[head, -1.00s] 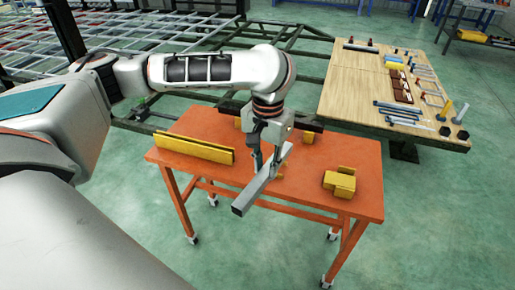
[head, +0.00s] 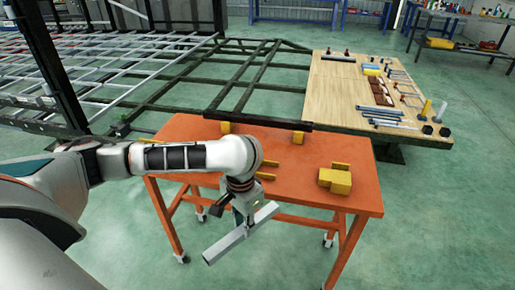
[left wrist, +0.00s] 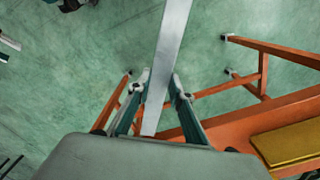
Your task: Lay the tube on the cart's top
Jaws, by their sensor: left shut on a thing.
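My left gripper (head: 243,213) is shut on a grey square tube (head: 222,248). It holds the tube slanted in the picture, off the near edge of the orange cart's top (head: 300,165). In the left wrist view the tube (left wrist: 167,50) runs between the fingers (left wrist: 160,88). Floor and cart legs show below it there, and the cart's top (left wrist: 245,123) is at lower right. My left arm hides the left part of the cart's top in the head view. My right gripper is not in view.
Yellow blocks (head: 335,180) stand on the cart's right side, with smaller ones (head: 298,138) near its back edge. A wooden table (head: 350,95) with tubes and tools stands behind, beside the dark trailer frame (head: 190,92).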

